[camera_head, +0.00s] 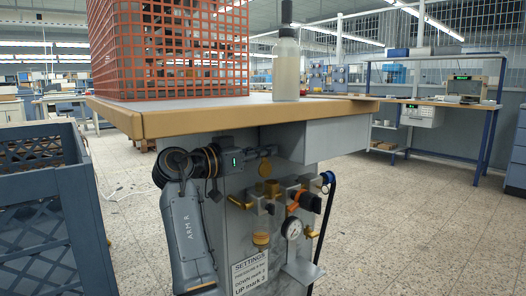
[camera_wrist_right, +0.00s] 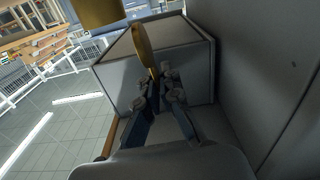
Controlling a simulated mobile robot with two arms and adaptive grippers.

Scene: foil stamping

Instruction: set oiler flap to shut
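A thin yellow flap (camera_wrist_right: 144,48) stands on edge right at my right fingertips in the right wrist view. In the head view a small brass-coloured disc (camera_head: 264,169), which looks like this flap, sits just below my right gripper (camera_head: 266,151). The right gripper also shows in the wrist view (camera_wrist_right: 160,82), its fingers close together around the flap's lower end. Whether they press on the flap or only stand beside it, I cannot tell. My left gripper is not in view.
Brass fittings and a round gauge (camera_head: 291,228) are mounted below the table (camera_head: 190,119). A bottle (camera_head: 286,68) and an orange mesh cage (camera_head: 170,50) stand on top. A blue crate (camera_head: 45,215) is at left. A black hose (camera_head: 328,215) hangs right of the gauge.

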